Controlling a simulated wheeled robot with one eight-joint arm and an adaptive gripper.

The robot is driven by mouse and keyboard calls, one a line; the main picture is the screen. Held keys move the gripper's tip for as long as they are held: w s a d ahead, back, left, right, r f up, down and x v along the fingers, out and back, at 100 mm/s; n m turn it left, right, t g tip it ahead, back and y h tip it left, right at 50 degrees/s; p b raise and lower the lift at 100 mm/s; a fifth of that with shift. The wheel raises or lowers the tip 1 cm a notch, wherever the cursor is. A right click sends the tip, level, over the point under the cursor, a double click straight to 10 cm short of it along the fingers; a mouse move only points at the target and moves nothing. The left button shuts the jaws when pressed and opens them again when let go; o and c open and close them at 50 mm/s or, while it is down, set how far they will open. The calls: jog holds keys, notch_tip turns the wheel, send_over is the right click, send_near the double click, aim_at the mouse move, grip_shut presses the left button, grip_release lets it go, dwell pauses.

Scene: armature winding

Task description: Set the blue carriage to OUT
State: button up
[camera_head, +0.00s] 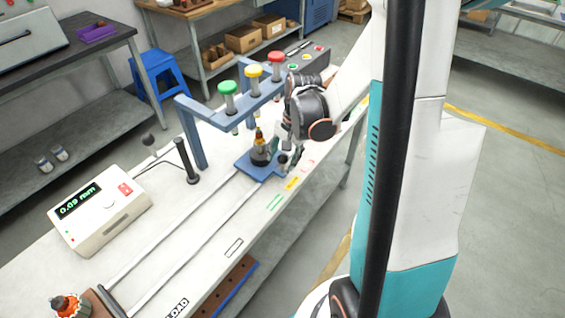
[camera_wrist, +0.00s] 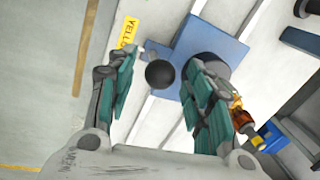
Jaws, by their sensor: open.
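The blue carriage (camera_head: 244,165) sits on two pale rails on the white bench, beside the yellow label (camera_head: 292,183). It carries an upright armature (camera_head: 260,146) with a copper-coloured top. In the wrist view the carriage's blue plate (camera_wrist: 188,38) lies below my gripper (camera_wrist: 161,70). A black ball knob (camera_wrist: 160,74) at the carriage's edge shows between my two open fingers. I cannot tell whether either finger touches it. In the head view my gripper (camera_head: 288,158) is at the carriage's right side, partly hiding it. The yellow label reads "YELLO" in the wrist view (camera_wrist: 127,33).
A blue gantry (camera_head: 190,135) with green, yellow and red spools (camera_head: 254,72) stands over the rails. A black post (camera_head: 187,161) and a meter reading 0.09 mm (camera_head: 100,207) stand left. Green (camera_head: 274,202) and white (camera_head: 234,247) markings line the front edge, "LOAD" (camera_head: 177,308) nearest.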

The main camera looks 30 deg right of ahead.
jog(key=shift+w+a+f, duration=0.1)
jog(key=shift+w+f, duration=0.05)
jog(key=shift+f, duration=0.85)
grip_shut()
jog(key=w+d, duration=0.3)
jog(key=d, duration=0.6)
jog(key=w+d, duration=0.3)
jog(key=d, duration=0.6)
jog(key=w+d, duration=0.4)
jog(key=d, duration=0.5)
jog(key=shift+d, duration=0.25)
jog(key=shift+d+r, duration=0.1)
